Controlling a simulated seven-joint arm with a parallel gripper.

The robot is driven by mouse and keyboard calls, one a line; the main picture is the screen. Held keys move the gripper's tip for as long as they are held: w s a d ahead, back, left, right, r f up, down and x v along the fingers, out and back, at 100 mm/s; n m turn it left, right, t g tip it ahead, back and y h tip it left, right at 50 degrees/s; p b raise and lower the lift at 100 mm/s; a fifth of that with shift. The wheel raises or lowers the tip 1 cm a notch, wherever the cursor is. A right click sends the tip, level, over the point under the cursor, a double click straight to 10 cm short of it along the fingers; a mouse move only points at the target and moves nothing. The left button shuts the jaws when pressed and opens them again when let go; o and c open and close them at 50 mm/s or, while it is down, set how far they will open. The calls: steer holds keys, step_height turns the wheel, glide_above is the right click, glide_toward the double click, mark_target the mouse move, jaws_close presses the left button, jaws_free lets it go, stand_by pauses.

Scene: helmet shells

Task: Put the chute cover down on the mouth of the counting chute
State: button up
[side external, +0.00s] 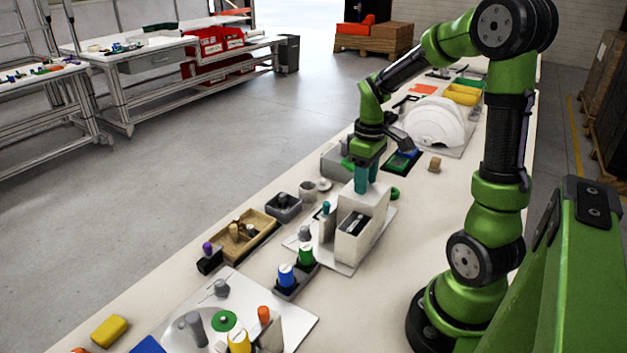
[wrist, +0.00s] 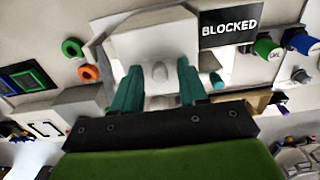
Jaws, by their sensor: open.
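The counting chute (side external: 355,240) is a white box on a pale base plate in the middle of the bench. In the wrist view a pale flat piece with a rounded grey knob (wrist: 159,72), seemingly the chute cover, lies below my gripper (wrist: 158,80). My teal fingers are open, one on each side of the knob with gaps between. In the side view my gripper (side external: 366,190) is right at the top of the chute, and its fingers hide the knob. The chute's mouth is not visible, and I cannot tell whether the cover sits flush.
A wooden tray (side external: 262,222) lies to the left. A white helmet shell (side external: 435,122) stands behind. Bare bench lies to the chute's right.

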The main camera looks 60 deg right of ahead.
step_height(320, 180, up, 12)
steer(key=s+a+m+t+y, duration=0.1)
steer(key=s+a+m+t, duration=0.1)
steer(key=a, duration=0.8)
steer(key=s+a+m+t+y, duration=0.1)
steer(key=a+t, duration=0.4)
steer(key=a, duration=0.5)
steer(key=shift+s+a+f+m, duration=0.15)
steer(key=shift+s+f+m, duration=0.1)
steer(key=shift+s+m, duration=0.25)
